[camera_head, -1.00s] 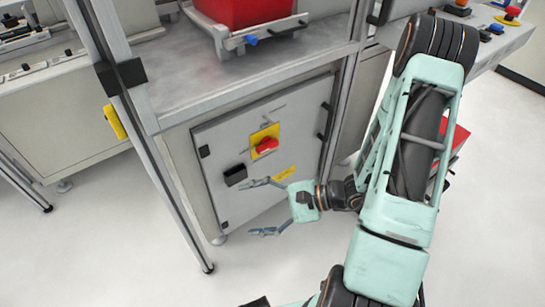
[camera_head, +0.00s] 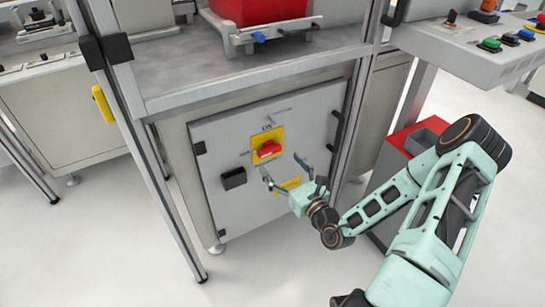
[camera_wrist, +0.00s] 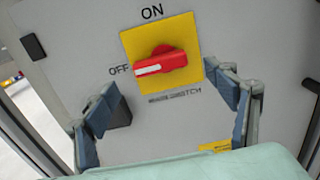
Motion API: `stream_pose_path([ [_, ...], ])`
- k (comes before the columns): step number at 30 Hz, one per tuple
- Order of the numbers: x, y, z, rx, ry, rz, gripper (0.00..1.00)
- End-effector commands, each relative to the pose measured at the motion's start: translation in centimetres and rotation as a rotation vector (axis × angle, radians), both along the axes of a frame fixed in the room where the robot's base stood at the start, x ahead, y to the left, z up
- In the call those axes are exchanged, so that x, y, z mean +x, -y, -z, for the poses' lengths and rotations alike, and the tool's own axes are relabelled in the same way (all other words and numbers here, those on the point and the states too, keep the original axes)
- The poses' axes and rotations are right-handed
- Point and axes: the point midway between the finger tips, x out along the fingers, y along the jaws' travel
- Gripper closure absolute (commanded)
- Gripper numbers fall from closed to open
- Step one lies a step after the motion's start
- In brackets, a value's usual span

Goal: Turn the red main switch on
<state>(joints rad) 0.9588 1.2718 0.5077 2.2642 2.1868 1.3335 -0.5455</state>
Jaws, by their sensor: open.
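The red main switch (camera_head: 268,149) is a rotary knob on a yellow plate (camera_head: 258,158), on the grey cabinet door. In the wrist view the knob (camera_wrist: 160,62) lies nearly horizontal, its white mark pointing left at the OFF label; ON is printed above the plate. My gripper (camera_head: 285,167) is open and empty, just below and in front of the switch. In the wrist view its fingers (camera_wrist: 170,112) stand spread to the left and right, below the knob. They do not appear to touch it.
A black box-shaped fitting (camera_head: 233,178) sits on the door left of the switch, and a black handle (camera_head: 337,130) at its right edge. A metal post (camera_head: 150,150) stands left. The worktop (camera_head: 180,75) overhangs above, bearing a red bin (camera_head: 255,10).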

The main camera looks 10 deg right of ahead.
Motion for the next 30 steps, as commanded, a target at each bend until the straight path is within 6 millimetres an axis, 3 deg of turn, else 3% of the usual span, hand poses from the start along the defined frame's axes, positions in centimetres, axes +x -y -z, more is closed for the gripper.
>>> stream_pose_path([
  [3,2.2,-0.8,0.2,-0.002,0.004,-0.002,0.22],
  [9,4.7,-1.6,0.2,-0.001,0.000,-0.002,0.22],
  [21,5.5,-1.8,0.0,-0.001,0.000,-0.002,0.22],
  [30,5.5,-1.8,0.0,-0.001,0.000,-0.002,0.54],
])
